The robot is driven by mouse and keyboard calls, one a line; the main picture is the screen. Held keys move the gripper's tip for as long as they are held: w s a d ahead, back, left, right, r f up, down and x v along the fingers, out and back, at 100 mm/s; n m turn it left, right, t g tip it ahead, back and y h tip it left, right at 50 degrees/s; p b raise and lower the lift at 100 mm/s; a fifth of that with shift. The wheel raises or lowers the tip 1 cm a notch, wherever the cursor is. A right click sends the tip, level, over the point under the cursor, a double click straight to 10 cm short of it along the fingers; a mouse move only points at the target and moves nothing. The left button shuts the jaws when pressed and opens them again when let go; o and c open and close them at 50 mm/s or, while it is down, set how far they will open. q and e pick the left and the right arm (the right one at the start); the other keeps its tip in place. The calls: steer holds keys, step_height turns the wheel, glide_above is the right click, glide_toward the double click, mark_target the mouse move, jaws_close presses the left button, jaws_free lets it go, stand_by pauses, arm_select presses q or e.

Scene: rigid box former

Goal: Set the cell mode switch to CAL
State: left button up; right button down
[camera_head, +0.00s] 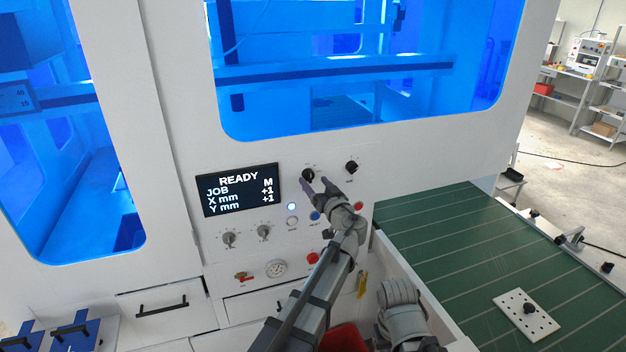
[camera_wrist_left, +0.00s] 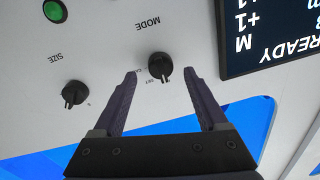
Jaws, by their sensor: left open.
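The mode switch is a black rotary knob (camera_head: 308,174) on the white panel, right of the display; it also shows in the left wrist view (camera_wrist_left: 159,66), where the panel appears upside down beside the word MODE. The small position labels around it are too small to read surely. My left gripper (camera_head: 316,183) is open in front of the knob. In the left wrist view its dark fingers (camera_wrist_left: 160,82) stand on either side of the knob, with a gap on both sides. I cannot tell how deep the tips reach.
A similar SIZE knob (camera_head: 351,167) sits to the right. The display (camera_head: 238,190) reads READY, JOB M, X mm +1, Y mm +1. Buttons, more knobs and a gauge (camera_head: 276,268) lie below. A green conveyor (camera_head: 470,260) is at the right, with a perforated white plate (camera_head: 526,316).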

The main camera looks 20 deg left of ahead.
mark_target(309, 176)
arm_select(q)
steer(key=shift+x, duration=1.3)
steer(key=shift+c, duration=0.2)
jaws_close()
